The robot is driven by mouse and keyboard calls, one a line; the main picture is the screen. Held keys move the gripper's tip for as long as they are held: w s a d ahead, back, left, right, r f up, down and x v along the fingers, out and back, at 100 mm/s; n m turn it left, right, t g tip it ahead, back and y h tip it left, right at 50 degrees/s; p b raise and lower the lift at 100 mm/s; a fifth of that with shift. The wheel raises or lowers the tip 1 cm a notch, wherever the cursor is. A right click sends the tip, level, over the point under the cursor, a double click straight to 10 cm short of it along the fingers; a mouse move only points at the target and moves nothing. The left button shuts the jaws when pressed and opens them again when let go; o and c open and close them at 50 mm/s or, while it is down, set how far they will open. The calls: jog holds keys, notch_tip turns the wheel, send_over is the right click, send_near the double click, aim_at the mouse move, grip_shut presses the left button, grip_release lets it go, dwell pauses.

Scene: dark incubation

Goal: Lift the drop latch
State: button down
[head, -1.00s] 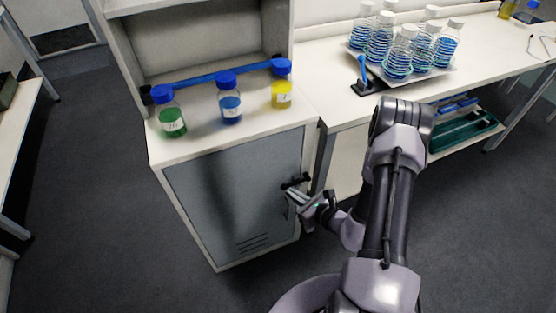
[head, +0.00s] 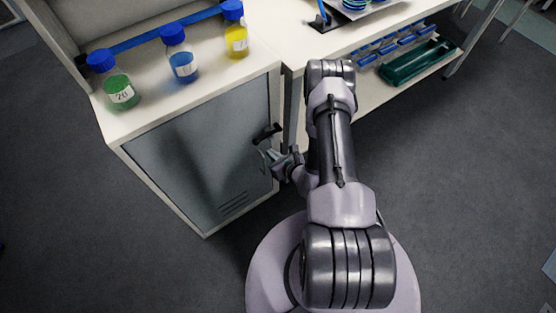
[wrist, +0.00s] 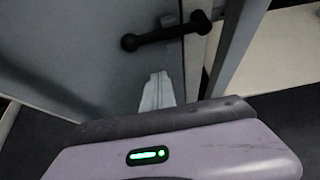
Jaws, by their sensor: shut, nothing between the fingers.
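The drop latch (head: 266,132) is a short black bar with knobbed ends near the upper right edge of the grey cabinet door (head: 200,150). In the wrist view the latch (wrist: 165,36) lies nearly level, its right end slightly higher, across the gap between door and frame. My gripper (head: 266,155) is shut and empty just below the latch. In the wrist view the pale fingertips (wrist: 158,80) point up toward the bar, with a gap in the picture between them and it. I cannot tell how far they are from the door in depth.
Green (head: 121,90), blue (head: 182,62) and yellow (head: 236,38) bottles with blue caps stand on the cabinet top. A bench (head: 335,40) adjoins on the right, with a green tray (head: 420,62) on its lower shelf. The floor in front of the door is clear.

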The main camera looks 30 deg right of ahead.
aim_at(266, 134)
jog(key=w+r, duration=0.1)
jog(key=w+r+b, duration=0.1)
jog(key=w, duration=0.1)
jog(key=shift+w+r, duration=0.15)
jog(key=shift+r, duration=0.1)
jog(key=shift+r, duration=0.1)
